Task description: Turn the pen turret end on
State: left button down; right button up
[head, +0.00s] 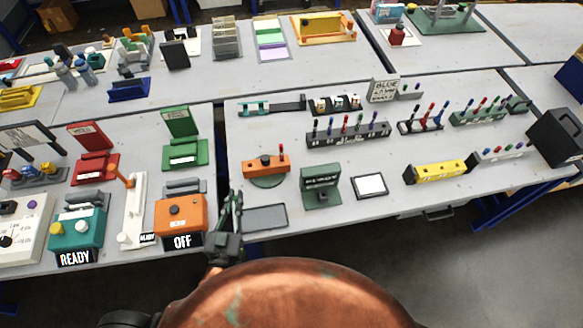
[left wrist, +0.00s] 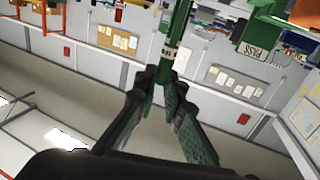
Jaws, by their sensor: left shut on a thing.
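An orange block (head: 265,166) on a round green base, with a red peg at its right end, looks most like the turret, though I cannot be sure. My left gripper (head: 232,200) is left of it at the table's front edge. In the left wrist view my left gripper (left wrist: 157,80) is shut on a slim green stick (left wrist: 174,32) with a pale band. I cannot tell what the stick belongs to. My right gripper is not in view.
A green stand (head: 320,183) and a white pad (head: 370,185) stand right of the orange block. A flat grey tray (head: 266,217) lies near my left gripper. An orange box (head: 181,213) with an OFF sign (head: 183,241) is to the left. Pen racks (head: 348,136) stand behind.

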aim_at(267, 165)
jog(key=z, duration=2.15)
jog(key=k, duration=0.85)
jog(key=u, duration=1.05)
